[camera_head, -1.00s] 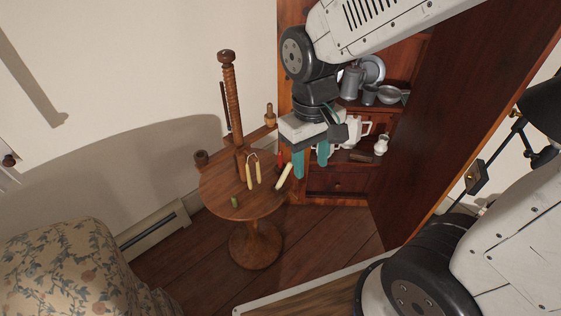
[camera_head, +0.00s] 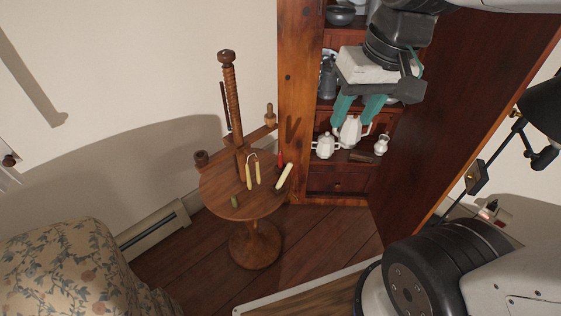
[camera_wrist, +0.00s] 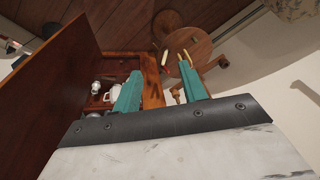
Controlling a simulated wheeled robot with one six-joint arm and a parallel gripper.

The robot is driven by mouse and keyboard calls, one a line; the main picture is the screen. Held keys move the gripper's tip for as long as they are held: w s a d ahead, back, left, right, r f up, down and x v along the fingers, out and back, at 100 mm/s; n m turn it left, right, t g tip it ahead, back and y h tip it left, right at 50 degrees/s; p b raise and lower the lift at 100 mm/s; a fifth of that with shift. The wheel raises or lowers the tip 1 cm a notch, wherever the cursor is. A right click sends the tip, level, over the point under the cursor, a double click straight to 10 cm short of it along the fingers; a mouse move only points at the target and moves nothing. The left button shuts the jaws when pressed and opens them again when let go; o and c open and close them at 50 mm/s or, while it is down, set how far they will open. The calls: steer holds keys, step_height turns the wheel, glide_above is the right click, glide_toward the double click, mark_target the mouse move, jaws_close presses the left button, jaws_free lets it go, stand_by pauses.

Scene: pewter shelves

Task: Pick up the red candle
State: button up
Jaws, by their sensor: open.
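The red candle (camera_head: 280,158) is a small upright-looking red shape at the right back edge of the round wooden table (camera_head: 218,203). A cream candle (camera_head: 284,177) lies tilted just in front of it and may hide its lower part. My gripper (camera_head: 351,124) is open and empty, its teal fingers pointing down in front of the cabinet shelves, right of and apart from the red candle. In the wrist view, my gripper (camera_wrist: 158,74) has its fingers spread, with the table (camera_wrist: 198,47) beyond them. I cannot make out the red candle clearly there.
The cabinet holds a white teapot (camera_head: 352,132) and other ware. Its open door (camera_head: 460,110) stands at right.

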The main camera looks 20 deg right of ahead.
steer(key=w+a+f+m+y, duration=0.1)
steer(key=w+a+y, duration=0.1)
steer(key=w, duration=0.4)
steer(key=m+t+y, duration=0.1)
steer(key=m+y, duration=1.1)
steer(key=m, duration=0.1)
glide_above(281, 167)
steer(key=s+d, duration=0.1)
steer(key=s, duration=0.4)
step_height(281, 167, down, 29)
steer(key=d+f+m+t, duration=0.3)
steer(key=f+t, duration=0.1)
steer(key=f, duration=0.4)
steer(key=d+f+m+t, duration=0.2)
steer(key=f+m+t, duration=0.2)
steer(key=f, duration=0.4)
steer(key=shift+h, duration=0.3)
steer(key=x, duration=0.2)
steer(key=f+x, duration=0.1)
steer(key=x, duration=0.4)
steer(key=shift+w+a+f, duration=0.15)
steer(key=shift+w+a, duration=0.05)
steer(key=shift+w, duration=0.2)
steer(key=shift+c, duration=0.2)
jaws_close()
